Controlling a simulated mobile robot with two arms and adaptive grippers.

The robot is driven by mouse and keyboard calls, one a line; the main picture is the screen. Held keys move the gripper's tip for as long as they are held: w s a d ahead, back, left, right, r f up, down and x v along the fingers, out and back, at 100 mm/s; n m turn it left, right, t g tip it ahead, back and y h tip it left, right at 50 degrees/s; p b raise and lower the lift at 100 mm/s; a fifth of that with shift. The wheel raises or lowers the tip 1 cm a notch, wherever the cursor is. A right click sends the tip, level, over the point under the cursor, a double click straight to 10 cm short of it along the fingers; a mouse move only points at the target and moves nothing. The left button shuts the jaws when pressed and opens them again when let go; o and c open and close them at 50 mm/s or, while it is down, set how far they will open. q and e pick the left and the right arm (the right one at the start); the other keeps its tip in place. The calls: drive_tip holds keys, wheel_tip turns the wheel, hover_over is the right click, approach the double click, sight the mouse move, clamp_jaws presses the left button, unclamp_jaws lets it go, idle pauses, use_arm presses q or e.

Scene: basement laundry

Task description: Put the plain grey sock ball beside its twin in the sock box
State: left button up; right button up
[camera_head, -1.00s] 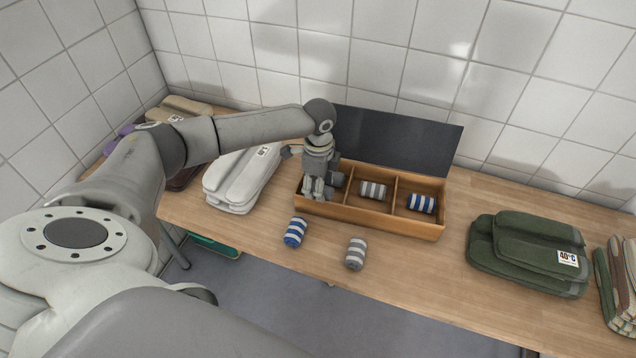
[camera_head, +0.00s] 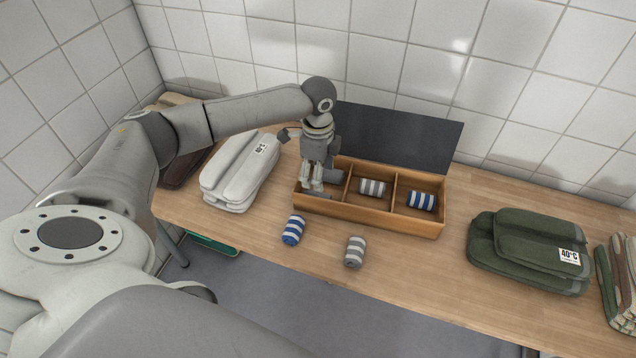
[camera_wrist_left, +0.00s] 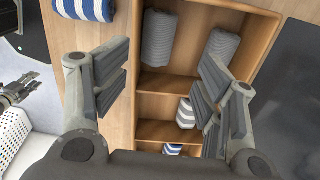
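The sock box (camera_head: 370,216) is an open wooden box with three compartments and a dark lid raised behind it. Two plain grey sock balls, one (camera_wrist_left: 158,38) and another (camera_wrist_left: 222,46), lie side by side and slightly apart in its left compartment in the wrist view. In the head view my arm mostly hides them. My left gripper (camera_head: 314,190) is over that compartment; in the wrist view its fingers (camera_wrist_left: 165,88) are wide apart with nothing between them.
A grey striped ball (camera_head: 372,188) is in the middle compartment, a blue striped one (camera_head: 421,201) in the right. Another blue striped ball (camera_head: 293,230) and grey striped ball (camera_head: 355,251) lie before the box. White (camera_head: 238,172) and green (camera_head: 528,250) folded laundry flank it.

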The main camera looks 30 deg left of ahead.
use_arm(q)
wheel_tip(320, 180, up, 8)
drive_tip(key=shift+r+b, duration=0.25)
drive_tip(key=shift+b, duration=0.05)
idle(0.4)
